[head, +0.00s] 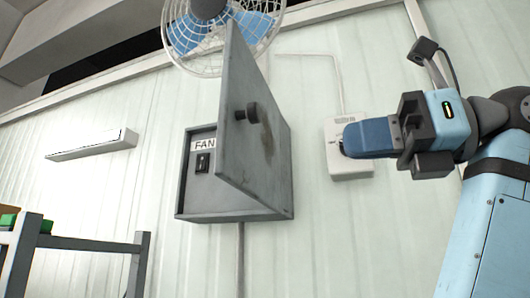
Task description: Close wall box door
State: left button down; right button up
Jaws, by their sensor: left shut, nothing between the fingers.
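The grey wall box (205,205) is mounted on the wall at the middle of the head view. Its door (262,150) stands open, swung out from the box's right side, with a dark round knob (246,114) near its free edge. Left of the door, a FAN label (204,145) and a dark switch (202,163) show inside the box. The door hides the rest of the inside. My left gripper (348,138), with blue fingers, is shut and empty. It is right of the door, apart from it, its fingers pointing left. My right gripper is not in view.
A white wall unit (350,166) with a cable sits behind my left gripper's fingers. A caged fan (190,45) is above the box, partly behind the door. A shelf frame (90,244) stands lower left. Clear space shows between the door and my fingers.

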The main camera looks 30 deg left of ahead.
aim_at(229, 157)
pick_arm(q)
jog(key=p+x, duration=0.3)
jog(key=x, duration=0.9)
jog(key=shift+a+p, duration=0.3)
jog(key=shift+a, duration=0.45)
jog(key=shift+s+a, duration=0.2)
jog(key=shift+a, duration=0.05)
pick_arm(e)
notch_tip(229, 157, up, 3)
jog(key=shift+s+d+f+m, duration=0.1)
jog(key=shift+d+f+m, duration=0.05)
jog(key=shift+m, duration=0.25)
pick_arm(q)
jog(key=shift+a+f, duration=0.1)
